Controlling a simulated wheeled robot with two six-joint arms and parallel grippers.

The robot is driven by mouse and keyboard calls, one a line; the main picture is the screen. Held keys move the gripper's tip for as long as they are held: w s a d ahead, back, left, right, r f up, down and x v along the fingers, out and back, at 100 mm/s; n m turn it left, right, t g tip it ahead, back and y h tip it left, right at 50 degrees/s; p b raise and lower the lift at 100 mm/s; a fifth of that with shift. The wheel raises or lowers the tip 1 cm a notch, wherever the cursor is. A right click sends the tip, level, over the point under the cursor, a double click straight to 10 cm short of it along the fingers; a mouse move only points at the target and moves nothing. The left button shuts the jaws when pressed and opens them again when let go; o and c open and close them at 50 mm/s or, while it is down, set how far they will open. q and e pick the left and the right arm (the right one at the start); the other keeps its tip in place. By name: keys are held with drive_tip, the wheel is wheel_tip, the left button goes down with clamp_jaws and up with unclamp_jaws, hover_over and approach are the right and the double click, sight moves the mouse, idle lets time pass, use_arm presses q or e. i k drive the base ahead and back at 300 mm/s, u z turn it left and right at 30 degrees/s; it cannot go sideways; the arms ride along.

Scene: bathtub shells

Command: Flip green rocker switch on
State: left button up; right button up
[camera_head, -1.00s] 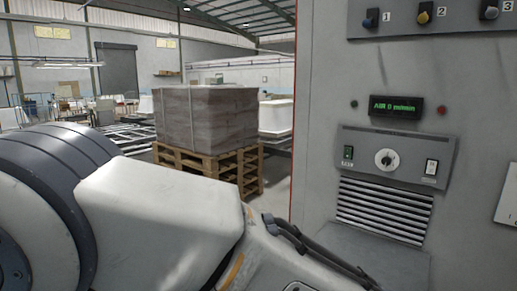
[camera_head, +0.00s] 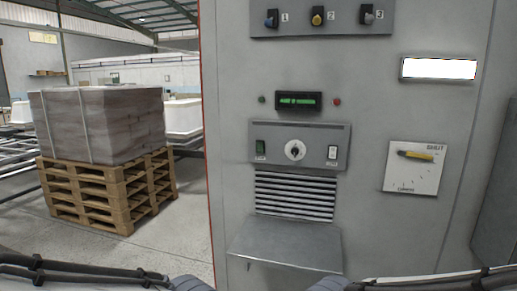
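The green rocker switch (camera_head: 261,147) is on the left of a grey control plate (camera_head: 318,133) on the light grey cabinet front. A round white dial (camera_head: 295,150) is in the middle of that plate, and a white rocker switch (camera_head: 332,153) is on its right. I cannot tell which way the green rocker is tipped. Above the plate, a small display (camera_head: 298,101) shows green text too blurred to read. Only parts of my arms show along the bottom edge, left and right. Neither gripper is in view.
A grey shelf (camera_head: 287,243) juts out below the vent slats (camera_head: 295,195). A gauge plate with a yellow lever (camera_head: 415,155) and a lit white panel (camera_head: 438,68) are on the right. Three knobs (camera_head: 317,18) are above. A loaded pallet (camera_head: 105,187) stands left on open floor.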

sight(260, 144)
drive_tip(key=z, duration=0.2)
drive_tip(key=i, duration=1.15)
drive_tip(key=u, duration=0.3)
